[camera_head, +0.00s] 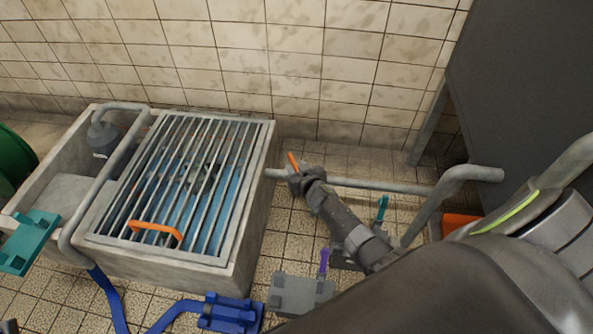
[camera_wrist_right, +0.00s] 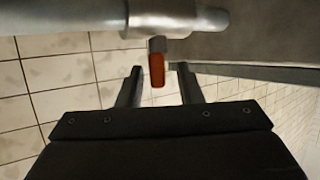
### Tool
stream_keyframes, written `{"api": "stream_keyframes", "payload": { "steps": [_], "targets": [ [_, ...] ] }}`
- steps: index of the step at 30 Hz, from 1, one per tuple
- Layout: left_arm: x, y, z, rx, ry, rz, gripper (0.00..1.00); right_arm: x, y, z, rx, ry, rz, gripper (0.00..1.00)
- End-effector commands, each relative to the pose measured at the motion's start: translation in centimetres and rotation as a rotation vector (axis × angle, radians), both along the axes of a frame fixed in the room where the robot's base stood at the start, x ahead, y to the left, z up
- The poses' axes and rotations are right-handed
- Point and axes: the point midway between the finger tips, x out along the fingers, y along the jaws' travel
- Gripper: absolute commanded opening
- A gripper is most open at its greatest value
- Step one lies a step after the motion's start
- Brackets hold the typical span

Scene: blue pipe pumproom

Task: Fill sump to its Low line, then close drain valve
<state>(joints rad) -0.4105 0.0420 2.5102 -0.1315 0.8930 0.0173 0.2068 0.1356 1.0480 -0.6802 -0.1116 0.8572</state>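The sump (camera_head: 258,205) is a pale concrete tank at centre left with a barred metal grate (camera_head: 185,175) on top. Blue water (camera_head: 222,215) shows between the bars; I cannot make out a Low line. An orange handle (camera_head: 156,231) sits on the grate's near edge. The drain valve appears to be the orange lever (camera_head: 293,160) on the grey pipe right of the sump. My right gripper (camera_head: 299,176) is at this lever. In the right wrist view the lever (camera_wrist_right: 157,68) stands between the open fingers, with gaps on both sides. My left gripper is not in view.
A grey pipe (camera_head: 400,187) runs right from the sump. A grey block (camera_head: 300,295) with a purple lever, and a blue fitting (camera_head: 228,313) with a blue hose, lie near the front. A teal fixture (camera_head: 30,242) is at left. The tiled wall stands behind.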

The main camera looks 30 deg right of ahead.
Motion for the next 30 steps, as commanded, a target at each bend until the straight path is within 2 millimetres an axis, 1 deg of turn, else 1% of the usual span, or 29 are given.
{"api": "stream_keyframes", "payload": {
  "steps": [1, 4, 12, 14, 20, 30],
  "targets": [
    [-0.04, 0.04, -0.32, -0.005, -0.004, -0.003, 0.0, 0.33, -0.06, -0.31, -0.001, 0.0, 0.0, 0.33],
    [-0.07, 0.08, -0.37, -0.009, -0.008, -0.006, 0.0, 0.69, -0.09, -0.29, -0.002, 0.0, 0.001, 0.33],
    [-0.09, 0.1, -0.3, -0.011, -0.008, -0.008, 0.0, 0.74, -0.1, -0.24, -0.001, 0.0, 0.0, 0.33],
    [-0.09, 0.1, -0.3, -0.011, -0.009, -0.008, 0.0, 0.74, -0.1, -0.24, -0.001, 0.0, 0.0, 0.26],
    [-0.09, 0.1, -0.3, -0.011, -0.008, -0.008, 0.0, 0.72, -0.11, -0.26, -0.001, 0.0, 0.0, 0.0],
    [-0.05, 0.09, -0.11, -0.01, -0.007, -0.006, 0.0, 0.7, -0.13, -0.23, -0.001, 0.001, 0.005, 0.0]
  ]
}}
